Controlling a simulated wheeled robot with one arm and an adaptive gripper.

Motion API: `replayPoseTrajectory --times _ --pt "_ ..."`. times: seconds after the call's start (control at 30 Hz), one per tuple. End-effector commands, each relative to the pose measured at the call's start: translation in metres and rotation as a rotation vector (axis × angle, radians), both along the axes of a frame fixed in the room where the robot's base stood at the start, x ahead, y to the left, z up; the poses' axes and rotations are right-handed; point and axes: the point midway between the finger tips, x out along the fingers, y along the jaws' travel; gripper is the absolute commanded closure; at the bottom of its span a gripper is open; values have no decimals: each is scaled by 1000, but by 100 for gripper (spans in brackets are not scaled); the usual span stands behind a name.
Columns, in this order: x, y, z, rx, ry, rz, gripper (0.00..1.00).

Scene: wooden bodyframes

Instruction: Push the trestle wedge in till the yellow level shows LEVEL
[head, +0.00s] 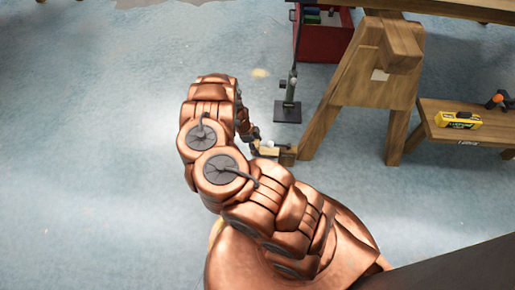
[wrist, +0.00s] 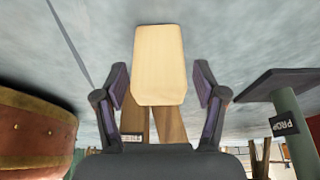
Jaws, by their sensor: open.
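The pale wooden wedge (wrist: 160,62) lies between the spread fingers of my gripper (wrist: 160,82) in the wrist view, with a visible gap on each side. In the head view, the pale wedge (head: 268,150) shows small beside the foot of the trestle (head: 345,85). My gripper (head: 254,143) is there too, mostly hidden by my copper arm. The brown trestle leg (wrist: 168,124) shows beyond the wedge. I cannot tell whether they touch. A yellow item with dark lettering (head: 458,119) lies at right; I cannot make out a level reading.
A green post (head: 290,88) on a dark square base (head: 287,112) stands near the trestle; the wrist view shows its PROP label (wrist: 285,125). A red crate (head: 322,42) is behind. A low bench (head: 480,136) is at right. The left floor is clear.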

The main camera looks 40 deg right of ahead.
Motion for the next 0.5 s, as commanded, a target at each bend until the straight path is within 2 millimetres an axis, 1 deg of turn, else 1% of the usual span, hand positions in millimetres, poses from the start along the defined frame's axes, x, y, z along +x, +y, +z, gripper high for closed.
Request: replayPoseTrajectory --times 0.03,0.1,0.37,0.5 --pt "-1 -1 -4 0 0 -1 29" --pt "-2 -2 -5 0 0 -1 29" --pt "-2 -2 -5 1 1 -1 29" --pt "-2 -1 -5 1 1 -1 43"
